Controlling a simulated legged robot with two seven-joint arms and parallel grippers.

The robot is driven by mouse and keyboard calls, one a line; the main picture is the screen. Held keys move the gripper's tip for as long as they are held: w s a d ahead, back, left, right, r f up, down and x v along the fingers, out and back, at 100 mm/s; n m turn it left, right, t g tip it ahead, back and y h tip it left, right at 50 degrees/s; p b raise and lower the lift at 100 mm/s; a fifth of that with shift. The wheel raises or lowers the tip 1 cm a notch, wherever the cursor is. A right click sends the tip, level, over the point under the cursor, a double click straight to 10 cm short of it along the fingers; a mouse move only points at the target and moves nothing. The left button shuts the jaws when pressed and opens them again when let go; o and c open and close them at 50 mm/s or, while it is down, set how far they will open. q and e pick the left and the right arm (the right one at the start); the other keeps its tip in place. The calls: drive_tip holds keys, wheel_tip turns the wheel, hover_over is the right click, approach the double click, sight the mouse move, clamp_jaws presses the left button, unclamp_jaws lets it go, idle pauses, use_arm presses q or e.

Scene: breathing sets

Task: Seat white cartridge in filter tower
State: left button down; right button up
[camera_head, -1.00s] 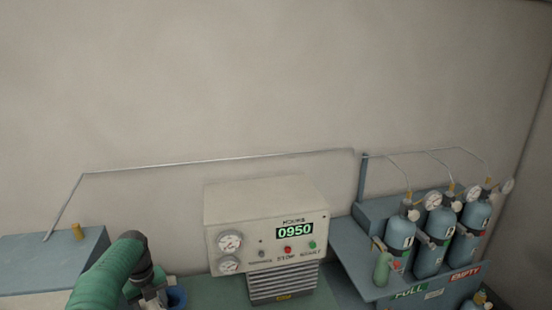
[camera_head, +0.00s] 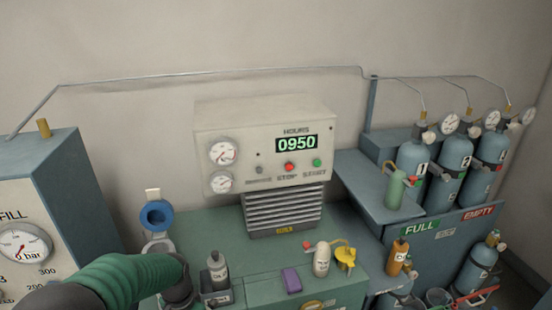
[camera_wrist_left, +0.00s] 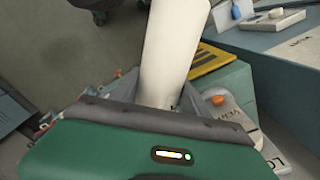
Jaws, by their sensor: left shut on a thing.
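My left gripper (camera_wrist_left: 158,104) is shut on a white cylinder, the white cartridge (camera_wrist_left: 172,45), which sticks up and away from the fingers in the left wrist view. In the head view my green left arm ends in a dark wrist (camera_head: 178,284) at lower left. The arm hides its fingers there, and I cannot make out the cartridge. Just behind the wrist stands a pale upright piece with a blue ring (camera_head: 157,215), seemingly the filter tower. The ring's opening shows, and the wrist hides the tower's lower part. The cartridge appears apart from it. My right gripper is not in view.
A grey bottle (camera_head: 217,270), a purple block (camera_head: 291,280) and a small pale bottle (camera_head: 321,260) are on the bench. A gauge cabinet (camera_head: 60,200) is at left; blue cylinders (camera_head: 413,170) are at right.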

use_arm(q)
drive_tip(key=s+d+f+n+b, duration=0.1)
drive_tip(key=s+f+n+b, duration=0.2)
drive_tip(key=s+f+n, duration=0.2)
drive_tip(key=shift+s+d+f+n, duration=0.3)
drive_tip(key=shift+f, duration=0.55)
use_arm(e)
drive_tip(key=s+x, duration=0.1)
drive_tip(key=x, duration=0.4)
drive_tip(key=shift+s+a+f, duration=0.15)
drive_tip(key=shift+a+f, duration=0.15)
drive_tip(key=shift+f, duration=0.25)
